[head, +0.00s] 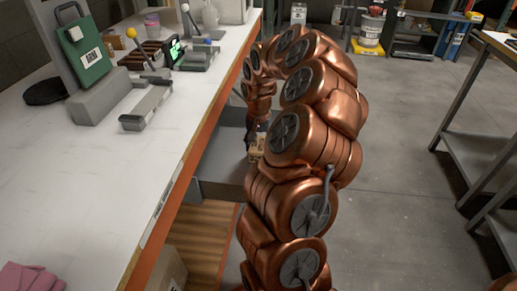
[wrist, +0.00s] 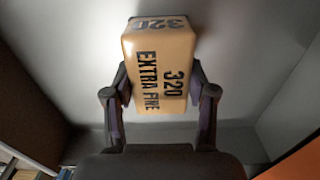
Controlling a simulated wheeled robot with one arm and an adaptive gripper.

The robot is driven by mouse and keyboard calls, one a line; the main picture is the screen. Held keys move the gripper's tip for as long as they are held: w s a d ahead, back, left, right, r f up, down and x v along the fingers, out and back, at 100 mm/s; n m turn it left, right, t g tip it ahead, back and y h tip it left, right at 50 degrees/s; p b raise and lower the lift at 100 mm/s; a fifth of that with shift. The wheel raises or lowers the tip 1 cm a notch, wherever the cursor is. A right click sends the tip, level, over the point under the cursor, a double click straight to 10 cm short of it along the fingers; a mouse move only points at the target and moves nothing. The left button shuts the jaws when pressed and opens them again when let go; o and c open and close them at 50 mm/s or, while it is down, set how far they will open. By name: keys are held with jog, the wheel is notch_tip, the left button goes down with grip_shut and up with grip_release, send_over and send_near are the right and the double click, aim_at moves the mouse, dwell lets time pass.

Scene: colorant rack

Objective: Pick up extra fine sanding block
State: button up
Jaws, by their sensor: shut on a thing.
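The extra fine sanding block (wrist: 160,68) is a tan block marked "320 EXTRA FINE" in black. In the wrist view my gripper (wrist: 161,88) has one finger on each side of it and is shut on it. The block's near end lies close to the gripper's palm. In the head view a small tan part of the block (head: 256,146) shows beside my arm, low by the counter's edge. My arm hides most of the gripper there.
A grey drawer or shelf space (head: 222,160) surrounds the block below the white counter (head: 60,190). Its grey walls stand close on both sides in the wrist view. An orange counter edge (head: 190,165) runs beside my arm. Open floor (head: 400,130) lies to the right.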

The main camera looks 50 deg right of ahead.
jog(key=shift+r, duration=0.95)
jog(key=shift+s+r, duration=0.1)
jog(key=shift+s, duration=0.25)
jog(key=s, duration=0.5)
jog(key=s+r, duration=0.1)
jog(key=s, duration=0.4)
jog(key=s+d+b, duration=0.1)
jog(key=s, duration=0.4)
jog(key=shift+s+d+r, duration=0.1)
jog(key=shift+s+r, duration=0.1)
